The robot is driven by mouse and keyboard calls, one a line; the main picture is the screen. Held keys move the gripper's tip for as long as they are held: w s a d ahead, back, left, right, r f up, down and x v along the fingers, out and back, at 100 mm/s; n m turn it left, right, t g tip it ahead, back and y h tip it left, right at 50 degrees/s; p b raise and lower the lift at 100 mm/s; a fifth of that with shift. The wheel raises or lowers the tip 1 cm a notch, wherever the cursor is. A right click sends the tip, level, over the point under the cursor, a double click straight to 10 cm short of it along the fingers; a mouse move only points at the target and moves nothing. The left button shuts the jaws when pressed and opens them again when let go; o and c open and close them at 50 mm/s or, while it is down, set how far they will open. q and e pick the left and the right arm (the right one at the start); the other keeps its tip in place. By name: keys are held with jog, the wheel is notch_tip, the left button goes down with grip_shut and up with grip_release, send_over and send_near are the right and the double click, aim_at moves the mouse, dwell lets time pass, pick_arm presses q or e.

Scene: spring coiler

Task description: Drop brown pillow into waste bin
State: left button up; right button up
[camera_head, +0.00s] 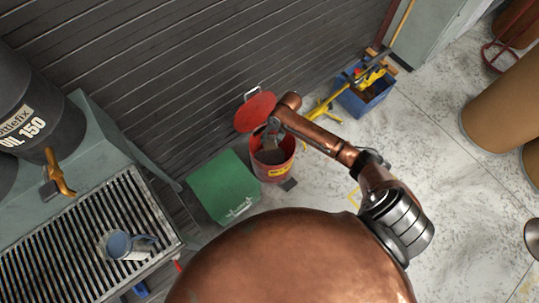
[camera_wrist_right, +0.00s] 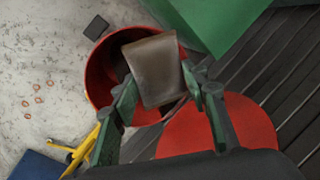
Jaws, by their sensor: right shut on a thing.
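The brown pillow (camera_wrist_right: 155,70) is between the fingers of my right gripper (camera_wrist_right: 165,92) in the right wrist view. The gripper is shut on it. The red waste bin (camera_head: 274,170) stands on the floor in the middle of the head view, its red lid (camera_head: 256,111) tipped up at the back. The pillow is over the bin's round mouth and hides part of it; it also shows in the head view (camera_head: 270,157). I cannot tell how far it reaches below the rim. In the head view my right gripper (camera_head: 271,137) is above the bin. My left gripper is not in view.
A green box (camera_head: 222,187) stands left of the bin, and a dark slatted wall (camera_head: 190,70) is behind. A blue crate of tools (camera_head: 365,92) and a yellow stand (camera_head: 320,110) are on the right. A grated bench (camera_head: 70,240) is at left.

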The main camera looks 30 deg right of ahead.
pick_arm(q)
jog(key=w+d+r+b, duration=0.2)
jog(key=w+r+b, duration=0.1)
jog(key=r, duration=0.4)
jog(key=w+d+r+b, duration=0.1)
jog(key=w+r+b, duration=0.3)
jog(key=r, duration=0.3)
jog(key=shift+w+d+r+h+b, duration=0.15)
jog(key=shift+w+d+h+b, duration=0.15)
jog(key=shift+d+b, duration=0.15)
pick_arm(e)
jog(key=w+d+f+m, duration=0.1)
jog(key=w+d+f, duration=0.1)
jog(key=f, duration=0.5)
jog(key=w+d+f, duration=0.1)
jog(key=d+f, duration=0.3)
jog(key=f, duration=0.3)
jog(key=shift+w+f+m+t, duration=0.3)
jog(key=shift+w+m, duration=0.1)
jog(key=shift+d, duration=0.1)
jog(key=o, duration=1.3)
jog(key=v, duration=1.2)
